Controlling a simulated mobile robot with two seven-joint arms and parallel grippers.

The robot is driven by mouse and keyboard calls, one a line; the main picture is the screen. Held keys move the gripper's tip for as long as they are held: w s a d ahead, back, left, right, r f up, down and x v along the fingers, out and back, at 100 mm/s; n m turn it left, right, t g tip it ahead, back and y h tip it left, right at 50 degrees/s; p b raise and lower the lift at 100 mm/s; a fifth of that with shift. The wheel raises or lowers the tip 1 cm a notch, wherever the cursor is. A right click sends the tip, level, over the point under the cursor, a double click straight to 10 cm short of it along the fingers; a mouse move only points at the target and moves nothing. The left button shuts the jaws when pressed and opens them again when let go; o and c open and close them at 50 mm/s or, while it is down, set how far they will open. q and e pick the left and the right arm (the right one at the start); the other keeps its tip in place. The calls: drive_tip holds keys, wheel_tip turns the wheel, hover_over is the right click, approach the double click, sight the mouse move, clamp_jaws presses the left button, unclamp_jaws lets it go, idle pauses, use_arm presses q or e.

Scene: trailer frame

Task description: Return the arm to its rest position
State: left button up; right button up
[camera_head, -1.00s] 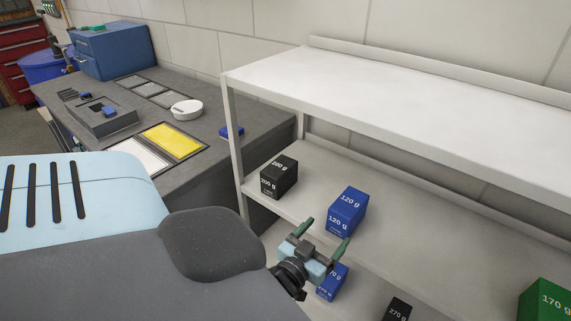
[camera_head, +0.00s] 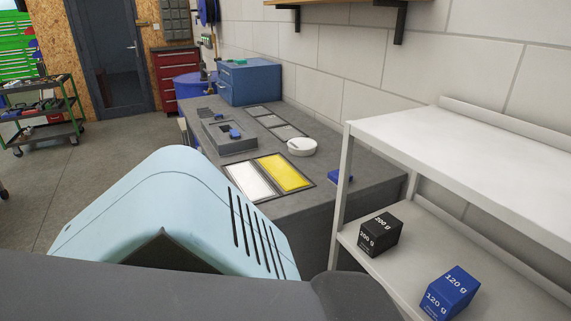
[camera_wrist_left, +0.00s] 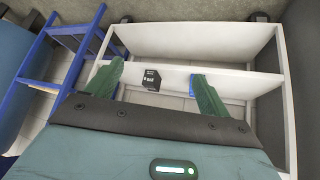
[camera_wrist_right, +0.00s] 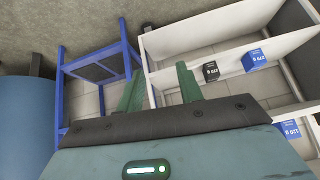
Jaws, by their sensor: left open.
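My left gripper (camera_wrist_left: 158,70) is open, with two green fingers apart in the left wrist view. Nothing is held between them; a black box (camera_wrist_left: 152,80) shows beyond the gap. A blue box (camera_wrist_left: 195,80) is partly hidden behind the right finger. My right gripper (camera_wrist_right: 160,69) is open and empty in the right wrist view, its green fingers apart. Neither gripper's fingers show in the head view, where only my grey and light blue arm parts fill the bottom.
A white shelf (camera_head: 470,160) at right holds a black 200 g box (camera_head: 381,235) and a blue 120 g box (camera_head: 450,291). A blue frame (camera_wrist_right: 62,85) stands left in the right wrist view.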

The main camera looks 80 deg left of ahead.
drive_tip(key=shift+w, duration=0.1)
use_arm(q)
drive_tip(key=w+r+t+p, duration=0.1)
drive_tip(key=w+r+p, duration=0.3)
drive_tip(key=r, duration=0.3)
drive_tip(key=shift+w+a+t+p, duration=0.25)
drive_tip(key=shift+a+t+p, duration=0.05)
drive_tip(key=shift+p, duration=0.45)
use_arm(e)
drive_tip(key=w+r+t, duration=0.1)
drive_tip(key=w+r, duration=0.3)
drive_tip(key=r, duration=0.2)
drive_tip(key=shift+d+r, duration=0.35)
drive_tip(key=shift+d, duration=0.05)
drive_tip(key=shift+w+a+r+t, duration=0.15)
drive_tip(key=shift+w+r+t, duration=0.05)
drive_tip(key=shift+w+t, duration=0.1)
